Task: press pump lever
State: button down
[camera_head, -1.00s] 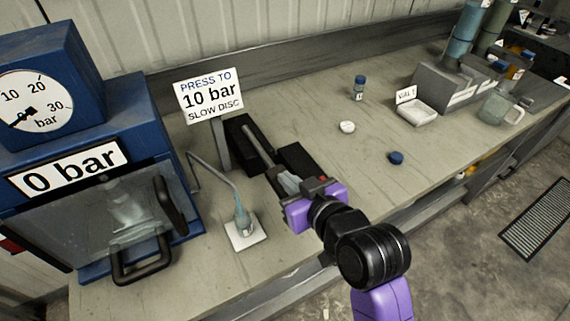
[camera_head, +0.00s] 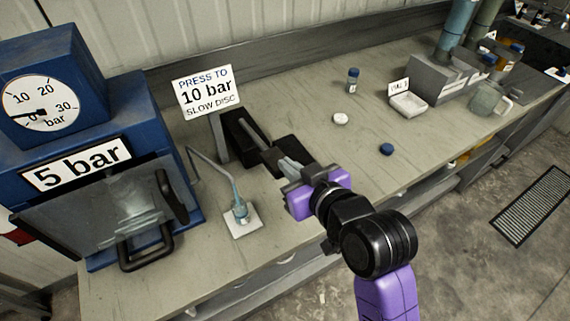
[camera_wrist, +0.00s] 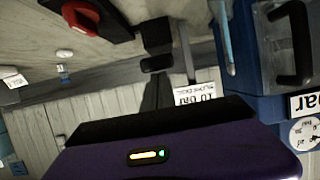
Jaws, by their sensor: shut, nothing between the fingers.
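In the wrist view my purple gripper body fills the bottom, and the sign (camera_wrist: 195,94) appears upside down.
A white cap (camera_head: 340,118), blue cap (camera_head: 386,149), small bottle (camera_head: 352,80) and white tray (camera_head: 408,104) lie to the right. The bench's front edge runs below my arm.

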jog(key=v, duration=0.7)
jog(key=shift+s+d+f+b, duration=0.25)
jog(key=shift+f+b, duration=0.1)
jog(key=shift+b, duration=0.1)
jog(key=shift+a, duration=0.1)
dwell(2.5)
notch_tip(320, 180, up, 8)
jog(key=w+a+g+p, duration=0.1)
jog(key=w+a+p, duration=0.1)
jog(key=shift+w+h, duration=0.3)
jog(key=shift+h, duration=0.1)
jog(key=p, duration=0.2)
send_over(279, 151)
jog(key=s, duration=0.3)
notch_tip(279, 151, down, 5)
jog(key=shift+s+a+r, duration=0.1)
jog(key=f, duration=0.2)
jog(key=s+f, duration=0.1)
jog(key=shift+d+f+p, duration=0.1)
jog(key=shift+d+p, duration=0.2)
jog(key=shift+d, duration=0.05)
jog(key=shift+f, duration=0.35)
